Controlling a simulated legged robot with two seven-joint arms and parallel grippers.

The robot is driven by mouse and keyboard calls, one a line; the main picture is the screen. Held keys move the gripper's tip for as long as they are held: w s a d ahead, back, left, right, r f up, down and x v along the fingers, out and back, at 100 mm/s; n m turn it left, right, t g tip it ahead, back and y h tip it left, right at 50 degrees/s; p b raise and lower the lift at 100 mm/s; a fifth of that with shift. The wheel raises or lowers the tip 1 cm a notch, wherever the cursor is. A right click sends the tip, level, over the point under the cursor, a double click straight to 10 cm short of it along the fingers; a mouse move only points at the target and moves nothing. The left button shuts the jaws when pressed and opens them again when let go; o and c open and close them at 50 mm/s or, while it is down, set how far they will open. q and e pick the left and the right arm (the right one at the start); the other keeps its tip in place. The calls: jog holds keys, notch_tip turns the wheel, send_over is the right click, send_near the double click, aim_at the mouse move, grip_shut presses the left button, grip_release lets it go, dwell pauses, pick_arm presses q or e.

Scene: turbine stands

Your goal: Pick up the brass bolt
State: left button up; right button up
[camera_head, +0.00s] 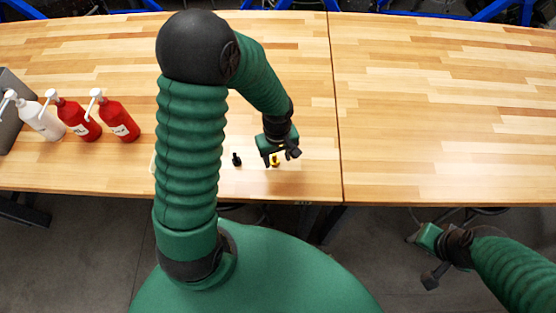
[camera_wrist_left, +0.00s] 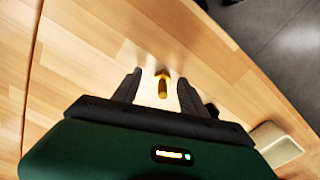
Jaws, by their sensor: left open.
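The brass bolt (camera_head: 275,160) stands on the wooden table near its front edge. In the left wrist view the brass bolt (camera_wrist_left: 162,84) shows between the two fingers, with a gap on each side. My left gripper (camera_head: 279,158) is open just above and around it; it also shows in the left wrist view (camera_wrist_left: 160,86). I cannot tell whether a finger touches the bolt. My right gripper (camera_head: 424,262) hangs in front of the table at the lower right; its fingers are too unclear to read.
A black bolt (camera_head: 237,159) stands on the table (camera_head: 430,110) left of the brass one. White (camera_head: 40,120) and red pump bottles (camera_head: 118,122) stand at the left beside a grey bin (camera_head: 14,105). A pale block (camera_wrist_left: 277,145) shows in the wrist view. The right tabletop is clear.

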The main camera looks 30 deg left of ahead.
pick_arm(q)
jog(key=shift+a+f, duration=0.25)
jog(key=shift+f, duration=0.45)
jog(key=shift+a+f, duration=0.2)
jog(key=shift+a, duration=0.1)
jog(key=shift+w+a+f, duration=0.1)
jog(key=shift+a, duration=0.25)
jog(key=shift+c, duration=0.2)
jog(key=shift+d, duration=0.2)
jog(key=c, duration=0.5)
jog(key=shift+d+r, duration=0.2)
jog(key=shift+d, duration=0.25)
grip_shut()
jog(key=shift+a+f, duration=0.1)
jog(key=shift+a, duration=0.4)
pick_arm(e)
jog(key=shift+a+r, duration=0.15)
jog(key=shift+a, duration=0.65)
pick_arm(q)
jog(key=shift+d, duration=0.35)
pick_arm(e)
jog(key=shift+d, duration=0.35)
pick_arm(q)
jog(key=shift+a, duration=0.2)
pick_arm(e)
jog(key=shift+a, duration=0.25)
